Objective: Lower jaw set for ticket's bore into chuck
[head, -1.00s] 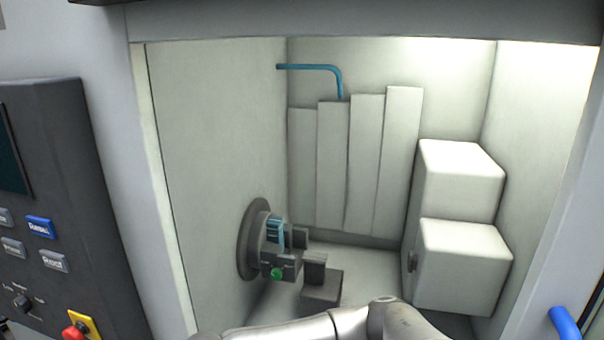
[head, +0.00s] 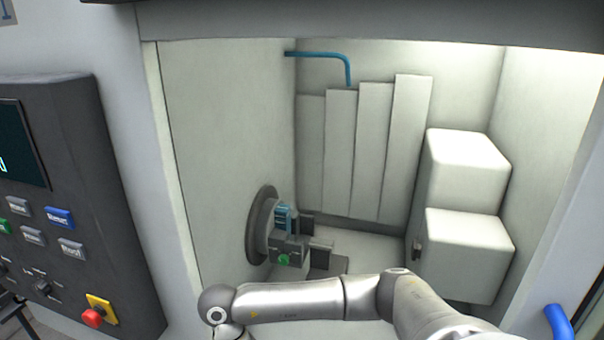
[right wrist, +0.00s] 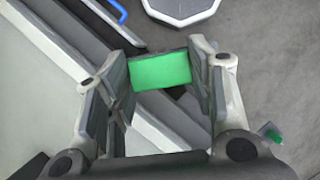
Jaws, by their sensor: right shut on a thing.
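The chuck (head: 258,225) is a dark round disc on the left wall inside the machine. Grey blocks, a blue part (head: 283,217) and a green round mark (head: 284,259) show on its front. My right gripper (right wrist: 160,75) is shut on a block with a bright green face (right wrist: 160,72), held between its two fingers in the right wrist view. Whether this block is a jaw set I cannot tell. In the head view my right arm crosses the bottom front of the opening; its gripper is below the picture. My left gripper is not in view. No ticket is readable.
A dark control panel (head: 75,190) with a red knob (head: 93,317) stands left of the opening. White blocks (head: 460,250) fill the right inside. A thin blue pipe (head: 325,56) hangs at the back. A blue handle (head: 561,322) is at lower right.

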